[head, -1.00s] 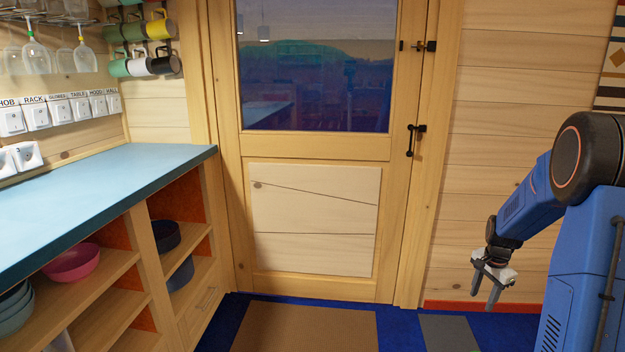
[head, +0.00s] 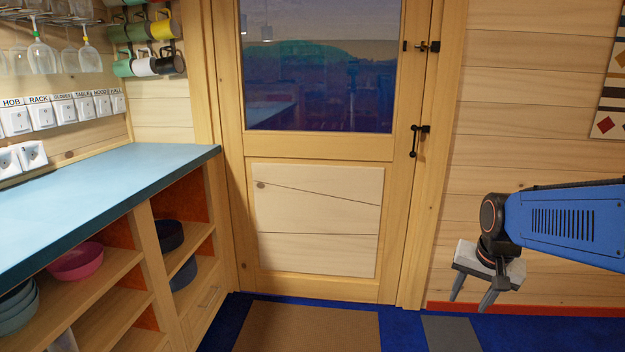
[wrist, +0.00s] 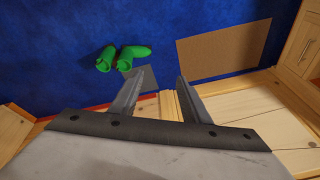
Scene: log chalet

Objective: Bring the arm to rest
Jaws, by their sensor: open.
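My gripper (head: 472,291) is at the right of the head view, in front of the log wall and above the floor. Its two fingers point down and stand apart, with nothing between them. My blue arm (head: 568,225) reaches in from the right edge and lies nearly level. In the wrist view my gripper (wrist: 155,83) also shows its two grey fingers spread and empty, over the blue floor.
A closed wooden door (head: 315,220) with a window stands ahead. A blue-topped counter (head: 90,195) with open shelves runs along the left. A brown mat (head: 305,328) lies before the door.

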